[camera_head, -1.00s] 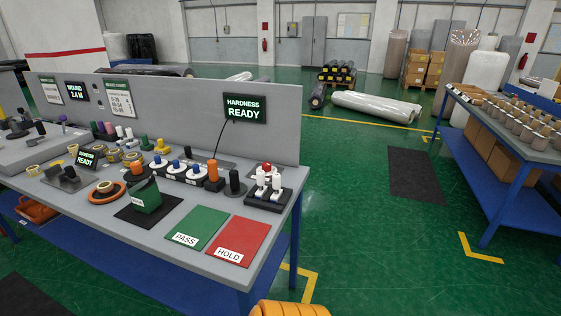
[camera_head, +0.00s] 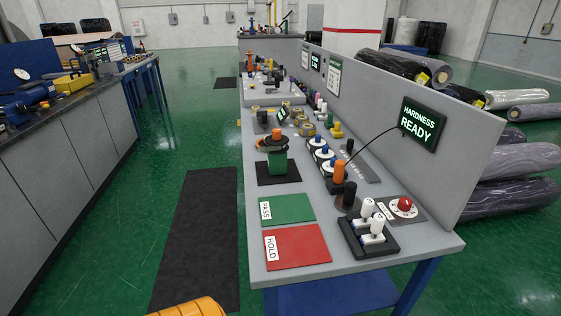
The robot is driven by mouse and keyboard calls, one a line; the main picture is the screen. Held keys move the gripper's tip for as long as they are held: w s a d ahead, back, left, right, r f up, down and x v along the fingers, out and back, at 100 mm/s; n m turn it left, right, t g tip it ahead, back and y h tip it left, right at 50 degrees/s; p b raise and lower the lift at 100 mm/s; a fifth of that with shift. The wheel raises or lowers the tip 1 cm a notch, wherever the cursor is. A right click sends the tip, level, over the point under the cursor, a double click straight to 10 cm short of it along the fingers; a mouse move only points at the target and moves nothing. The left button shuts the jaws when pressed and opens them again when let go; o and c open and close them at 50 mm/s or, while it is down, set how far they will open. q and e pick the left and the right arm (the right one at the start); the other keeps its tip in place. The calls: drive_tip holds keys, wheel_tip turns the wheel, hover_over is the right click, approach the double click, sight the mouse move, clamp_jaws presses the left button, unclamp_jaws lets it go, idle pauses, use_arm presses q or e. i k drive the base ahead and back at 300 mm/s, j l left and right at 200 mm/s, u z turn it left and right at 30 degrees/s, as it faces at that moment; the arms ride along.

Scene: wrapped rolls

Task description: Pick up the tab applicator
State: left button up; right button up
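I cannot tell for certain which object is the tab applicator. On the grey bench (camera_head: 285,205), a green holder (camera_head: 278,161) stands on a black mat (camera_head: 277,177), with a dark and orange item above it. A black stand (camera_head: 352,241) at the near right corner holds two white-handled tools (camera_head: 372,228). An orange upright cylinder (camera_head: 339,173) and a black one (camera_head: 349,194) stand behind that. Neither of my grippers is in view.
A green PASS pad (camera_head: 288,209) and red HOLD pad (camera_head: 300,247) lie near the bench's front. A red button (camera_head: 404,204) and a HARDNESS READY screen (camera_head: 420,124) are at right. A black floor mat (camera_head: 200,240) and open green floor lie left of the bench.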

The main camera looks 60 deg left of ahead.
sight(368, 203)
drive_tip(key=i+u, duration=0.15)
drive_tip(key=u, duration=0.3)
drive_tip(key=i+l+u, duration=0.15)
drive_tip(key=u, duration=0.25)
drive_tip(key=i+l+u, duration=0.15)
drive_tip(key=u, duration=0.3)
drive_tip(key=i+l+u, duration=0.1)
drive_tip(key=l+u, duration=0.3)
drive_tip(key=i+l+u, duration=0.1)
drive_tip(key=u, duration=0.35)
